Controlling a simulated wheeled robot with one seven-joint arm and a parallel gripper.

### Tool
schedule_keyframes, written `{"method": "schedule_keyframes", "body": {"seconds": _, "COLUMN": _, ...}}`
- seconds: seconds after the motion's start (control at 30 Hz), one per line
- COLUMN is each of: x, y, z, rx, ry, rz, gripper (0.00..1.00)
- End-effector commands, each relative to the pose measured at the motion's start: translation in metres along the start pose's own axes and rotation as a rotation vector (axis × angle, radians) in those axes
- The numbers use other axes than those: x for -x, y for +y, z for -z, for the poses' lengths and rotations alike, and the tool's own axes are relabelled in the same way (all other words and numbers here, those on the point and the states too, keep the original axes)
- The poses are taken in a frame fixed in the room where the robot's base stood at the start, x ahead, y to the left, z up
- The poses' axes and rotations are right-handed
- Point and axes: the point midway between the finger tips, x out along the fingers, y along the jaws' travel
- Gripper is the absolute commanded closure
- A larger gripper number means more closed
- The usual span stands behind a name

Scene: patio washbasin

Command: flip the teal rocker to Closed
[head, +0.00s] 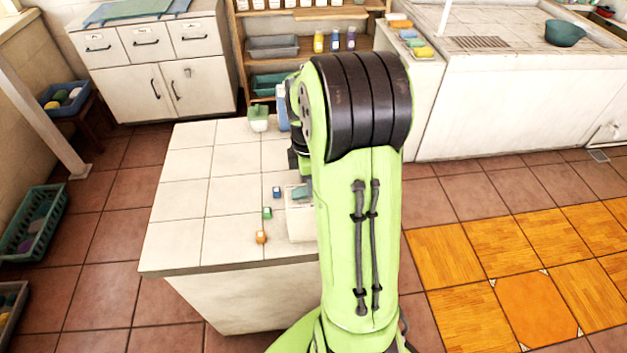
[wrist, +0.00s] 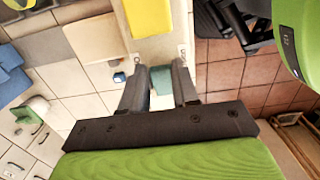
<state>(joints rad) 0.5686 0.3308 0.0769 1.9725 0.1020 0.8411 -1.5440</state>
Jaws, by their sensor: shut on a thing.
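The teal rocker (head: 301,191) shows on top of a small white box (head: 300,222) on the tiled counter, partly hidden behind my arm. In the wrist view, the teal rocker (wrist: 161,82) lies between the two dark fingers of my gripper (wrist: 159,70). The fingers stand apart with the rocker's width between them, and my gripper is shut on it. Small pale marks show on the panel near the fingertips, too small to read. My arm hides most of the gripper in the head view. I cannot tell which way the rocker is set.
Small blue (head: 276,192), green (head: 267,213) and orange (head: 261,237) blocks stand left of the box. A green-and-white container (head: 258,118) is at the counter's back. The counter's left part (head: 190,200) is clear. A green basket (head: 35,225) sits on the floor at left.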

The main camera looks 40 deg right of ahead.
Motion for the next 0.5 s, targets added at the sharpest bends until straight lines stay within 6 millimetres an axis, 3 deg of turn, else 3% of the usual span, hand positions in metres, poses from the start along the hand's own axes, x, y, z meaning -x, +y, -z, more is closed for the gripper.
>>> {"method": "schedule_keyframes", "body": {"seconds": 0.17, "x": 0.0, "y": 0.0001, "z": -0.0003, "rx": 0.0, "ry": 0.001, "rz": 0.0, "gripper": 1.0}}
{"method": "schedule_keyframes", "body": {"seconds": 0.2, "x": 0.0, "y": 0.0001, "z": -0.0003, "rx": 0.0, "ry": 0.001, "rz": 0.0, "gripper": 0.66}}
{"method": "schedule_keyframes", "body": {"seconds": 0.33, "x": 0.0, "y": 0.0001, "z": -0.0003, "rx": 0.0, "ry": 0.001, "rz": 0.0, "gripper": 0.46}}
{"method": "schedule_keyframes", "body": {"seconds": 0.5, "x": 0.0, "y": 0.0001, "z": -0.0002, "rx": 0.0, "ry": 0.002, "rz": 0.0, "gripper": 0.45}}
